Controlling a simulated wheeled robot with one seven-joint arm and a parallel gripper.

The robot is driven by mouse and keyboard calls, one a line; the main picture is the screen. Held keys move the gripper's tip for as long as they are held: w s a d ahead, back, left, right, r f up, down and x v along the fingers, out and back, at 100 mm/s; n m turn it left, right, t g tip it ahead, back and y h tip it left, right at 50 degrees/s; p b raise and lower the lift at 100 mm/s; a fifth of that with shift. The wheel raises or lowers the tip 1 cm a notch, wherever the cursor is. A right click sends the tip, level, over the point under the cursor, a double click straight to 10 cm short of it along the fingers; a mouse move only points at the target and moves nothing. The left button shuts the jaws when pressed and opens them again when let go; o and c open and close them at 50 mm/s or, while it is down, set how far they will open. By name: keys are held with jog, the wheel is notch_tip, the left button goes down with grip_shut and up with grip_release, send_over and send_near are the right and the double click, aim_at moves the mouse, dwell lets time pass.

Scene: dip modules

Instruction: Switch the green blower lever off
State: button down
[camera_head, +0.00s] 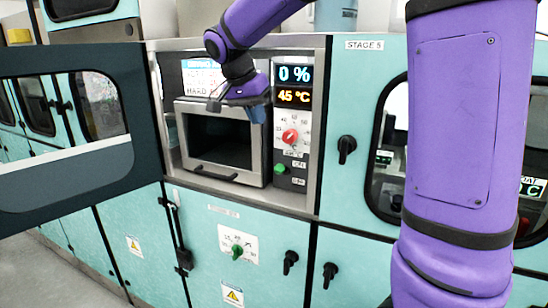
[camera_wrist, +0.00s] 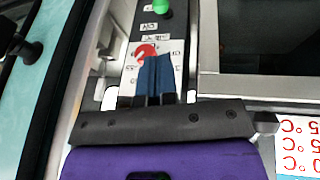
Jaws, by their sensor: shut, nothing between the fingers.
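A small green lever (camera_head: 280,168) sits low on the dark control panel, beside two small labels too blurred to read surely. It also shows at the top edge of the wrist view (camera_wrist: 162,8), partly cut off. I cannot tell its set position. My gripper (camera_head: 257,115) is shut and empty, with blue fingertips, in front of the panel's left edge, above and left of the lever. In the wrist view my gripper (camera_wrist: 155,75) partly covers the red knob's dial, with the lever beyond it.
A red knob (camera_head: 290,136) on a white dial sits above the lever, under displays (camera_head: 295,84) reading 0 % and 45 °C. An open-fronted chamber (camera_head: 222,140) is left of the panel. A second green knob (camera_head: 237,250) is on the lower cabinet. A dark-framed door (camera_head: 75,190) stands open at left.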

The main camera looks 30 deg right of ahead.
aim_at(277, 166)
jog(key=x, duration=1.4)
jog(key=shift+a+f, duration=0.1)
